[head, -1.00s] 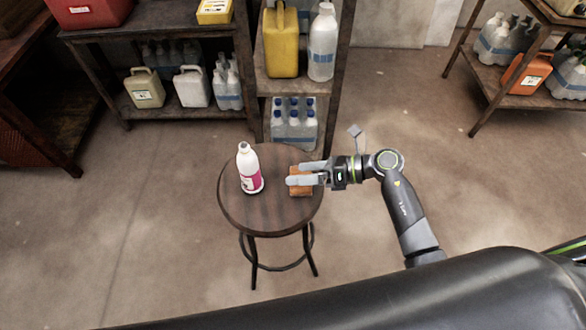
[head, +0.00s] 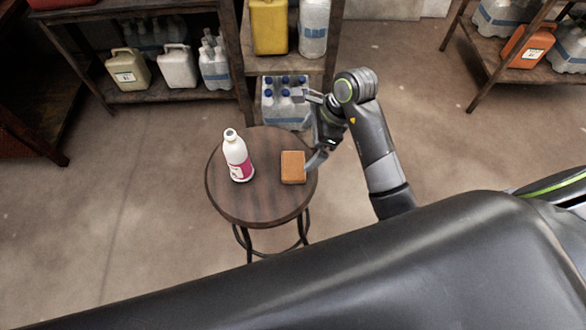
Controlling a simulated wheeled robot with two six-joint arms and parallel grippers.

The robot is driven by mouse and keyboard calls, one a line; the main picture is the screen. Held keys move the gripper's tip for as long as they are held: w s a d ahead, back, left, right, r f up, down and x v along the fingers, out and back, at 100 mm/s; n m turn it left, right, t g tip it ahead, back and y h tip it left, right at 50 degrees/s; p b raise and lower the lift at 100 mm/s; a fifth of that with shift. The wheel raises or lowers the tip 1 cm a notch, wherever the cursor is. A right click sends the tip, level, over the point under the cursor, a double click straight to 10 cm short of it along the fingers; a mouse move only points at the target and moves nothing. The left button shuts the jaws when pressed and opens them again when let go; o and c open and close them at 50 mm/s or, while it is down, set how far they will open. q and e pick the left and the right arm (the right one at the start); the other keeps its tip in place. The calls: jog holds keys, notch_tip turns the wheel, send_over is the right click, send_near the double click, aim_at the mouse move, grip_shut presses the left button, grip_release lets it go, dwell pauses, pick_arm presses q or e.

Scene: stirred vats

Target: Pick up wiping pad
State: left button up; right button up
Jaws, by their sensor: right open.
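The wiping pad (head: 292,167) is an orange-brown block. It lies flat on the right part of the round dark wooden stool top (head: 250,203). My right gripper (head: 311,130) is open and empty at the right edge of the stool. One finger points down to the right side of the pad, and the other reaches up and back, away from it. I cannot tell whether the lower finger touches the pad. My left gripper is not in view.
A white bottle with a pink label (head: 238,157) stands upright on the stool, left of the pad. Shelves with jugs (head: 178,66) and a pack of blue-capped bottles (head: 286,103) stand behind. The floor left of the stool is clear.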

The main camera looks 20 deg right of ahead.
send_over(294, 165)
jog(key=d, duration=0.2)
jog(key=f, duration=0.5)
jog(key=shift+s+a, duration=0.2)
jog(key=shift+s, duration=0.15)
jog(key=shift+d+p+x, duration=0.2)
jog(key=shift+x, duration=1.2)
jog(key=shift+d+p+x, duration=0.15)
jog(key=shift+d+x, duration=0.05)
jog(key=shift+x, duration=1.15)
jog(key=shift+f, duration=0.15)
jog(key=shift+c, duration=0.3)
jog(key=c, duration=0.7)
